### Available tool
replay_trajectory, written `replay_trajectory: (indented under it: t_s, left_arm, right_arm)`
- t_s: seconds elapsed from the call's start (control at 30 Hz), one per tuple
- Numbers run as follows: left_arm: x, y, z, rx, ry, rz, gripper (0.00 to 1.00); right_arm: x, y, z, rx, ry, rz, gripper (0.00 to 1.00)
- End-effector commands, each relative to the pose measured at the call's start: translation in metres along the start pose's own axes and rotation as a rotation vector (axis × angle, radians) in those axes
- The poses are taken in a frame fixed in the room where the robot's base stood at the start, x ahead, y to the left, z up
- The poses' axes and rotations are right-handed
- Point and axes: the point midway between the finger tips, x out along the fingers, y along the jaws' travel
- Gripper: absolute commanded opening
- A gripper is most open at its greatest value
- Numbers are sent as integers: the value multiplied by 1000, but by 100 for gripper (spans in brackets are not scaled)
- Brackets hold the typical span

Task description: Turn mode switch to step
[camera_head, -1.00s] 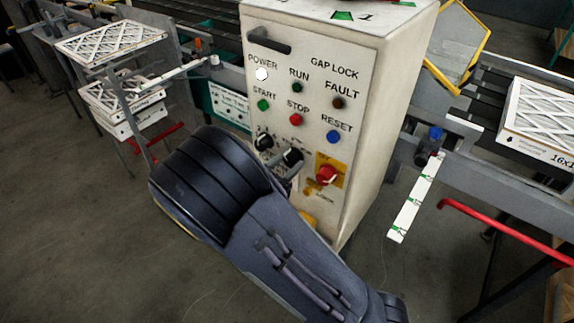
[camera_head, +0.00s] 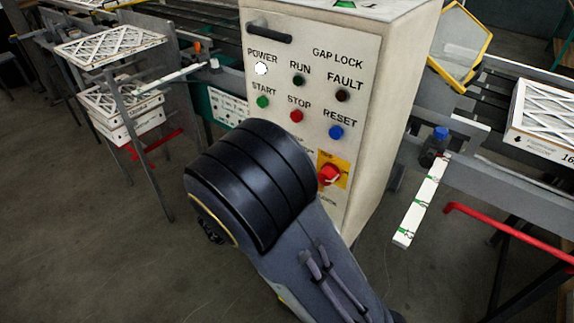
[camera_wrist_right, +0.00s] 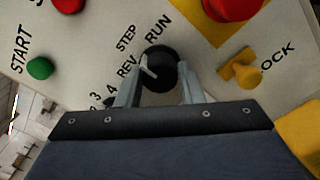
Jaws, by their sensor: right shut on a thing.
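The mode switch is a black knob (camera_wrist_right: 160,68) with a white pointer, in the right wrist view. The labels REV, STEP and RUN are printed around it. Its pointer tilts up and left, toward the side of STEP and REV; I cannot tell exactly which mark it meets. My right gripper (camera_wrist_right: 160,88) is shut on the knob, one finger on each side. In the head view my right arm hides the knob and gripper in front of the control cabinet (camera_head: 300,60). My left gripper is not in view.
A yellow lock lever (camera_wrist_right: 240,72) sits right of the knob in the wrist view. A conveyor with boxed filters (camera_head: 540,120) stands right.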

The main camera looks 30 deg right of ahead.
Motion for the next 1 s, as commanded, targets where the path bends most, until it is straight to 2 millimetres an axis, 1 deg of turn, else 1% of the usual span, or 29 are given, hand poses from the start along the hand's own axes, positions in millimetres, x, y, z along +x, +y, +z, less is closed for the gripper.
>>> replay_trajectory:
  t_s: [0.47,0.5,0.63,0.9,1.0]
  left_arm:
    - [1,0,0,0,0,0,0]
    - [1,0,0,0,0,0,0]
    - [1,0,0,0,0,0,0]
    - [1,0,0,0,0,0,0]
    - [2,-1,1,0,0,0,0]
  right_arm:
    - [0,0,0,14,2,-1,11]
    - [0,0,0,13,3,-1,39]
    - [0,0,0,13,2,-1,56]
    - [-1,0,0,13,1,0,56]
    - [-7,0,-1,13,2,1,56]
